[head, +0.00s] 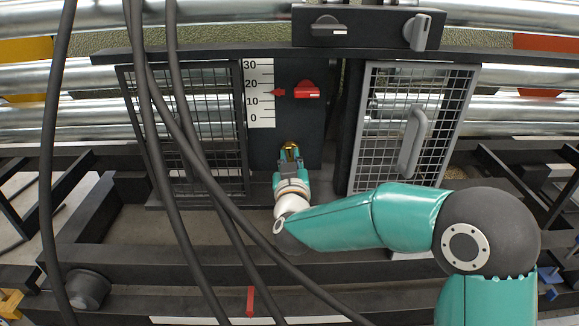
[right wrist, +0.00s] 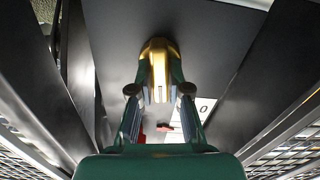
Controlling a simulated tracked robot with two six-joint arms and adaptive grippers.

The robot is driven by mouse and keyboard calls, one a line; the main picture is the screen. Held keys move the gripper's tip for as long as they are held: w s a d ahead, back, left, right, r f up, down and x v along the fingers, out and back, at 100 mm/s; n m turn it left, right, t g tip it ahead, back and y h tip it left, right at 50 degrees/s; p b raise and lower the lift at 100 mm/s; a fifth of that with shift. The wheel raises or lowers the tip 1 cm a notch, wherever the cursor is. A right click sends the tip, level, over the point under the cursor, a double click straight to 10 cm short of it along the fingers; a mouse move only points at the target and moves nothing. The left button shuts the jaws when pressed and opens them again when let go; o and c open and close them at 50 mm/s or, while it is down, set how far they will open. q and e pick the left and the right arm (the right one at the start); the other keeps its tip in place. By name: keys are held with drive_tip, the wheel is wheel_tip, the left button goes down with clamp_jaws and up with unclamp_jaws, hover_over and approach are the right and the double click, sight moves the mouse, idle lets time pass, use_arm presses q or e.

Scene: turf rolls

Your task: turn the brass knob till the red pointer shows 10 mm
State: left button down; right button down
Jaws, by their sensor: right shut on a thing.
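The brass knob (head: 290,147) sits low on a dark panel between two mesh doors. In the right wrist view the knob (right wrist: 157,60) is between my fingers. My right gripper (head: 289,157) is shut on it, reaching up from below. The white scale (head: 260,100) above is marked 0 to 30. The red pointer (head: 279,92) lies between the 10 and 20 marks, roughly midway, its tip at the scale's right edge. In the right wrist view a corner of the scale (right wrist: 206,106) shows its 0. My left gripper is not in view.
A mesh guard (head: 190,130) stands on the left, and a mesh door with a grey handle (head: 413,142) on the right. A dark box with switches (head: 367,28) is above. Black cables (head: 187,165) hang across the left foreground. Steel rollers run behind.

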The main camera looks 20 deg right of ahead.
drive_tip(key=m+b, duration=0.2)
drive_tip(key=m, duration=0.1)
drive_tip(key=f+m+b, duration=0.1)
drive_tip(key=m+b, duration=0.2)
drive_tip(key=m, duration=0.1)
drive_tip(key=shift+f, duration=0.1)
drive_tip(key=m+b, duration=0.3)
drive_tip(key=m, duration=0.1)
drive_tip(key=shift+m, duration=0.4)
drive_tip(key=m+b, duration=0.1)
drive_tip(key=m, duration=0.1)
drive_tip(key=shift+m+b, duration=0.35)
drive_tip(key=shift+m, duration=0.05)
drive_tip(key=shift+m+b, duration=0.3)
drive_tip(key=shift+m, duration=0.6)
drive_tip(key=m, duration=0.2)
drive_tip(key=shift+m, duration=0.4)
drive_tip(key=m, duration=0.3)
drive_tip(key=shift+a+m, duration=0.1)
drive_tip(key=shift+m, duration=2.1)
